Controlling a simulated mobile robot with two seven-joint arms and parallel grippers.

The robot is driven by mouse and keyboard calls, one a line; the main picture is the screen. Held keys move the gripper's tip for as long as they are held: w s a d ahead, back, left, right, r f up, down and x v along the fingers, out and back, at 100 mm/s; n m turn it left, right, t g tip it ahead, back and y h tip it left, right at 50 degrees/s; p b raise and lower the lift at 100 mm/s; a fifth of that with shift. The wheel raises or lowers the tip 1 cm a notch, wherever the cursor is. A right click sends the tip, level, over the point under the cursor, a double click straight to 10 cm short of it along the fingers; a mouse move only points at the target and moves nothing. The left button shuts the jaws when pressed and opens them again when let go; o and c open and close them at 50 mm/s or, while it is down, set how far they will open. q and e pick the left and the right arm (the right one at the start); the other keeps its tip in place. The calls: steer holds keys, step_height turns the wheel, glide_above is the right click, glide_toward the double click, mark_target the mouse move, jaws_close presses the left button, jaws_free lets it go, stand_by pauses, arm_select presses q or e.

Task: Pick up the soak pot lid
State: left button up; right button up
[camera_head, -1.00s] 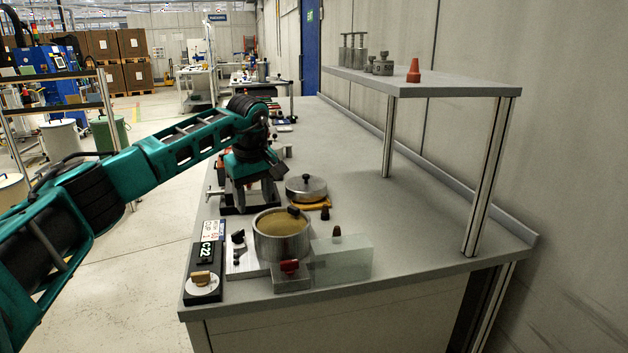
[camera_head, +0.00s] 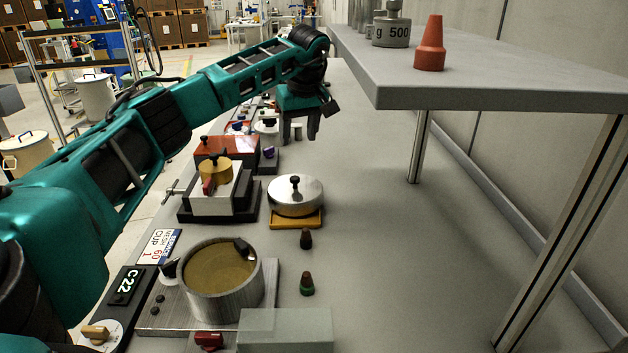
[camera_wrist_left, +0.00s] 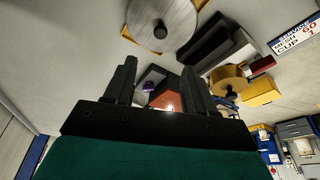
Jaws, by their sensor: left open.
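A round silver lid (camera_head: 295,196) with a black knob rests on a yellow board on the bench. It is most likely the soak pot lid, and it also shows at the top of the left wrist view (camera_wrist_left: 178,22). An open metal pot (camera_head: 222,296) of brownish content stands nearer, left of the lid. My left gripper (camera_head: 300,128) is open and empty, above the bench beyond the lid. Its two fingers also show in the left wrist view (camera_wrist_left: 158,75), apart from the lid. My right gripper is not in view.
A grey shelf (camera_head: 480,92) overhangs the right side, with weights and a red cone (camera_head: 430,45) on it. A device with a brass top (camera_head: 216,172) stands left of the lid. Bench right of the lid is clear.

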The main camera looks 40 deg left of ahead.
arm_select(q)
glide_above(295, 178)
steer(key=d, duration=0.1)
step_height(295, 178, down, 7)
steer(key=shift+s+f, duration=0.1)
steer(key=shift+s, duration=0.05)
steer(key=shift+s+d+b+x, duration=0.15)
steer(key=shift+s+b+x, duration=0.05)
steer(key=shift+x, duration=1.1)
steer(key=shift+s+d+b+x, duration=0.15)
steer(key=shift+x, duration=1.2)
steer(key=shift+w+f, duration=0.1)
steer(key=shift+w, duration=0.05)
steer(key=shift+c, duration=0.4)
jaws_close()
